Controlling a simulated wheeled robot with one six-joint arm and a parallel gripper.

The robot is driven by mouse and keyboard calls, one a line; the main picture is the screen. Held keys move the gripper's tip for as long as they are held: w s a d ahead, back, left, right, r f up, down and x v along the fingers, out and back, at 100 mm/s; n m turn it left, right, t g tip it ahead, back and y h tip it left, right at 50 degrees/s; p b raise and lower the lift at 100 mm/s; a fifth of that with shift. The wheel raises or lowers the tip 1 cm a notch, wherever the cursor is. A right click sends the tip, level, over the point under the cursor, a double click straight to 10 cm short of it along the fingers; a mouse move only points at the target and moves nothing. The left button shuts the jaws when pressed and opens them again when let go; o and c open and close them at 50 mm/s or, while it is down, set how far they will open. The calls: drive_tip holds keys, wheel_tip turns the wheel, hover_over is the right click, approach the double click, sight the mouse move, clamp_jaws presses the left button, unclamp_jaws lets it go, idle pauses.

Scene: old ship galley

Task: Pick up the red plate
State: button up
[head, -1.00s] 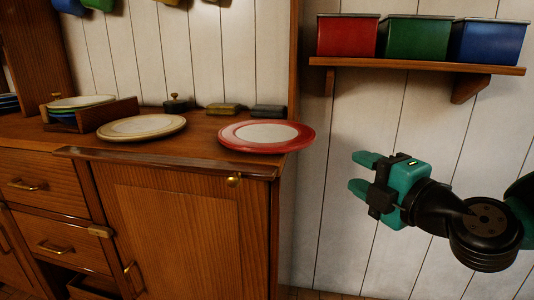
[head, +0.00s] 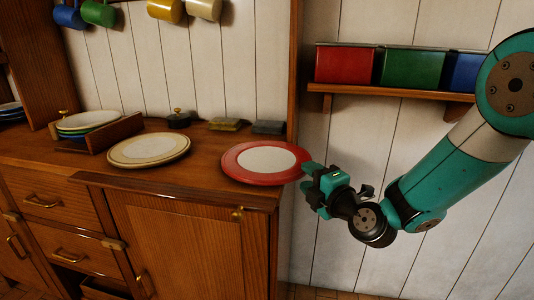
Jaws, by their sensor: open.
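The red plate (head: 233,168) has a wide red rim and a pale centre. It lies on the wooden counter near its right end, its rim reaching over the right edge. My gripper (head: 306,178) is open at the plate's right rim, with its teal fingers pointing left toward the plate. The fingertips overlap or nearly meet the rim in the head view. I cannot tell whether the rim is between the fingers or whether they touch it.
A cream plate (head: 149,149) lies to the left on the counter (head: 205,178). Mugs hang at the top.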

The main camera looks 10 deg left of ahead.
drive_tip(key=p+x, duration=0.1)
drive_tip(key=x, duration=0.1)
drive_tip(key=p+x, duration=0.1)
drive_tip(key=shift+w+a+r+p, duration=0.1)
drive_tip(key=shift+a+r+p, duration=0.1)
drive_tip(key=shift+r+p, duration=0.1)
drive_tip(key=shift+w+a+f, duration=0.15)
drive_tip(key=shift+w+f, duration=0.1)
drive_tip(key=shift+c, duration=0.2)
clamp_jaws()
drive_tip(key=shift+r, duration=0.1)
